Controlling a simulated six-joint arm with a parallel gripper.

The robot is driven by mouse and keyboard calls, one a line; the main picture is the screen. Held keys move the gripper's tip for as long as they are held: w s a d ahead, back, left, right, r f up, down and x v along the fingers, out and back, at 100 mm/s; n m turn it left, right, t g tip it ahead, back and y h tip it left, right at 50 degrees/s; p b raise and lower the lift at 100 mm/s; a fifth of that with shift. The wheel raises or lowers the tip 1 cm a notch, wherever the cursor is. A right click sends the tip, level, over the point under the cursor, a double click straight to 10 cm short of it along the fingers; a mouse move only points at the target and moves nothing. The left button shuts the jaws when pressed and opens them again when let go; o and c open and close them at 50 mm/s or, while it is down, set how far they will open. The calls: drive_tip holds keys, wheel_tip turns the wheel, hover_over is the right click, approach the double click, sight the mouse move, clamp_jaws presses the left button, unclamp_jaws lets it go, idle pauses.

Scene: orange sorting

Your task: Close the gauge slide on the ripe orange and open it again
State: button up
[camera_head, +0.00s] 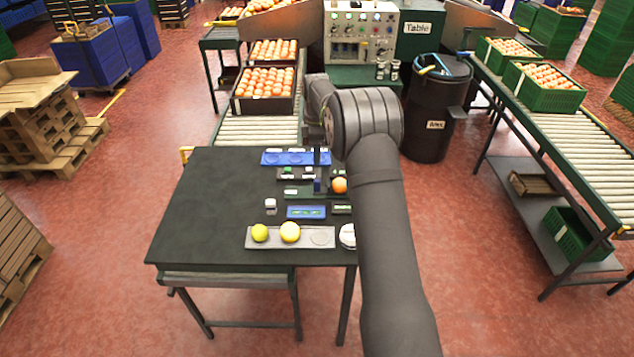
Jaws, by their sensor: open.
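My gripper (322,168) is open, just above and left of the fruit, and mostly hidden behind my arm. I cannot tell whether it touches anything.
Blue trays (306,212) (270,158) lie in the middle and back. The table's left half is clear.

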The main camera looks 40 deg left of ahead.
sight(317, 180)
wheel_tip(317, 180, down, 13)
idle(0.3)
clamp_jaws()
